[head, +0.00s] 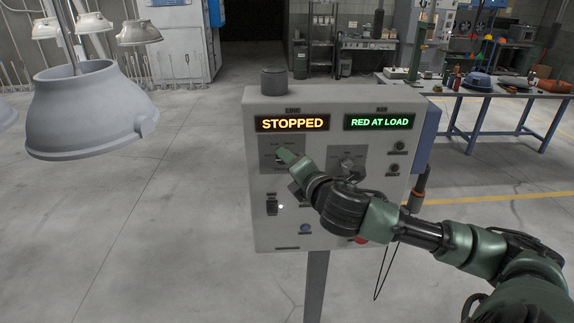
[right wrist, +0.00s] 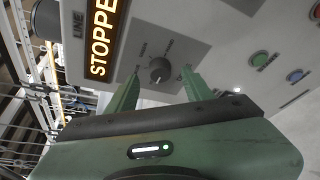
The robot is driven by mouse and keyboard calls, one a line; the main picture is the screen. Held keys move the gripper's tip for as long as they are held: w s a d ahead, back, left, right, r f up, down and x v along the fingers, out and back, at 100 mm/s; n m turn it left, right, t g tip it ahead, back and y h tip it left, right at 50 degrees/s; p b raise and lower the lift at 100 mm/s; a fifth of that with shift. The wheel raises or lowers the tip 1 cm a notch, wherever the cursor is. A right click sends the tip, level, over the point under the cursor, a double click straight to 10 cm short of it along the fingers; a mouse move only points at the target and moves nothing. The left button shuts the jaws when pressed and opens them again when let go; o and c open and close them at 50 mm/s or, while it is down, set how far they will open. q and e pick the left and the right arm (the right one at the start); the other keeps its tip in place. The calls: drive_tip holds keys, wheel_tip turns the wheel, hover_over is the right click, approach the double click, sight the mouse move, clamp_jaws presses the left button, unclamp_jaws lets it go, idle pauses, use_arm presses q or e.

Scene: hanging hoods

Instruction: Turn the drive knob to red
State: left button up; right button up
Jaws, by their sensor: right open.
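A grey control box (head: 262,215) on a post stands in the middle of the head view. My right gripper (head: 284,158) is at the panel below the STOPPED display. In the right wrist view, my open right gripper (right wrist: 161,74) has one finger on each side of a dark round knob (right wrist: 159,69), with gaps visible. The gripper mostly hides this knob in the head view. A second knob (head: 348,164) sits to the right.
A grey hood (head: 90,105) hangs at left. A blue-legged workbench (head: 475,92) stands behind at right. The floor left of the box is clear.

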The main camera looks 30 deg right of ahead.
drive_tip(key=shift+b+v, duration=0.7)
drive_tip(key=shift+v, duration=1.65)
